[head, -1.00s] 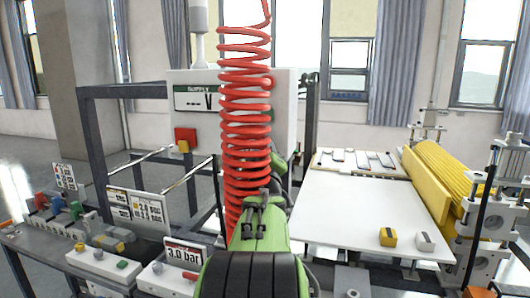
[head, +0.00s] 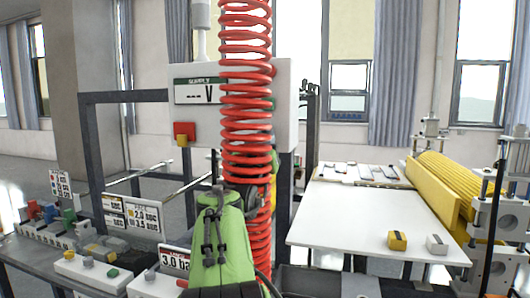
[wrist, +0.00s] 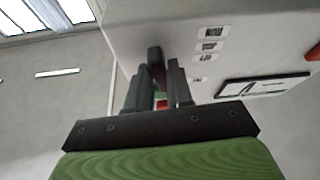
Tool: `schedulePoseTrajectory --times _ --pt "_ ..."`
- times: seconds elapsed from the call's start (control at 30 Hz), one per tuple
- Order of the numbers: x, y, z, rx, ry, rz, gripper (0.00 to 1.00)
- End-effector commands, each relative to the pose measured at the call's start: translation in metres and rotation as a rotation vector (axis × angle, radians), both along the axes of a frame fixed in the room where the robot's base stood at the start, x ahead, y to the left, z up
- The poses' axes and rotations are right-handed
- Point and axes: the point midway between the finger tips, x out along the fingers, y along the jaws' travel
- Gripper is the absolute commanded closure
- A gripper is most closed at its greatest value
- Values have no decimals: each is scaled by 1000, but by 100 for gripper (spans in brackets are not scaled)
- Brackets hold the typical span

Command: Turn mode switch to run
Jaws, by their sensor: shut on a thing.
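The white control cabinet (head: 286,88) stands behind my green arm and the red coiled hose in the head view. Its face also shows in the wrist view (wrist: 235,42), with small printed labels beside the fingers. My gripper (wrist: 157,75) is shut on a dark upright knob (wrist: 155,54) at the edge of this face, which looks like the mode switch. Which position the knob points to cannot be read. In the head view the gripper and the knob are hidden behind my arm and the hose.
A white table (head: 365,215) with a yellow block (head: 397,240) and a white block (head: 437,244) lies at right, beside yellow rollers (head: 450,185). Small control boxes (head: 88,266) stand at lower left.

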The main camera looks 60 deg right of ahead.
Motion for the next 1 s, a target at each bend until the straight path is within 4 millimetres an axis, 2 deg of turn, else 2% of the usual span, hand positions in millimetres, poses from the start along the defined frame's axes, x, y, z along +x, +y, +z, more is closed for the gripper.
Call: schedulePoseTrajectory --times 0.3,0.77,0.8,0.93,1.0 --pt "2 0 -2 19 -101 1 100" --pt "2 0 -1 22 -115 2 100" --pt "2 0 -1 22 -115 2 78" --pt "2 0 -1 21 -114 2 58" --pt "2 0 0 21 -115 1 58"
